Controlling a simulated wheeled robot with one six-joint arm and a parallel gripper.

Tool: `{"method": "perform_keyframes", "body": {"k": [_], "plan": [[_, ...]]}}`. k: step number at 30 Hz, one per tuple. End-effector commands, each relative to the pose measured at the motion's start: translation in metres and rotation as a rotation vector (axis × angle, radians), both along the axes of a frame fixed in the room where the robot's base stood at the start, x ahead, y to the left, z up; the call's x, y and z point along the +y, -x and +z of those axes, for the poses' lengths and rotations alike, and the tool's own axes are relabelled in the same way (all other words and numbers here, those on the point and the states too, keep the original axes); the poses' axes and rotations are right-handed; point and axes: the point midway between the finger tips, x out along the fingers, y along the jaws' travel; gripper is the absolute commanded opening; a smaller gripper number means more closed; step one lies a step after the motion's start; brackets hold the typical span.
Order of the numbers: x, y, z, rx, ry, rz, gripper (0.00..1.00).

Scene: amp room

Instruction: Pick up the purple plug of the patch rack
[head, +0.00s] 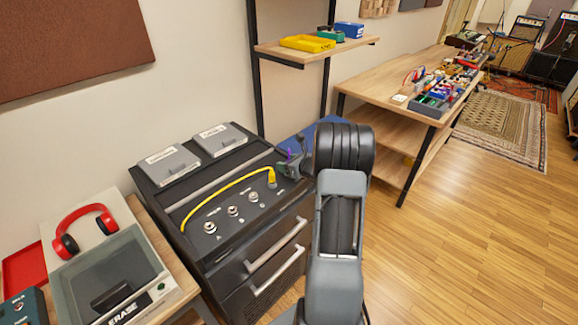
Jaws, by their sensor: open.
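The patch rack (262,231) is a black cabinet with a sloped top panel and a row of round sockets. A small bit of purple (290,153), which looks like the purple plug, shows at the panel's right end, right beside my gripper (287,166). My gripper is small in view and partly hidden by my own arm; its jaws are open. I cannot tell whether the purple plug lies between the fingers. A yellow cable (222,187) curves over the panel, its yellow plug (271,178) standing just left of and below my gripper.
Two grey lidded boxes (169,164) (220,139) sit at the rack's back. Red headphones (84,230) and a glass-topped ERASE box (108,276) stand at left. A wooden bench (384,123) with pedals is at right. A shelf (316,50) is behind; open floor lies right.

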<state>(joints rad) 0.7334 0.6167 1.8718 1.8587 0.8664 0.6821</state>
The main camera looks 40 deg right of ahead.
Motion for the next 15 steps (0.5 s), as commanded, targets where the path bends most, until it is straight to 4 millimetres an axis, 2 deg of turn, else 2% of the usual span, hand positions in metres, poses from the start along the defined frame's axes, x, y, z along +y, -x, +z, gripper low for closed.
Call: {"method": "perform_keyframes", "body": {"k": [4, 11, 15], "plan": [[0.0017, -0.0089, -0.0037, 0.000, 0.000, 0.000, 0.53], [0.0018, -0.0099, -0.0044, 0.000, 0.000, -0.001, 0.53], [0.0017, -0.0098, -0.0043, 0.000, 0.000, -0.001, 0.43]]}}
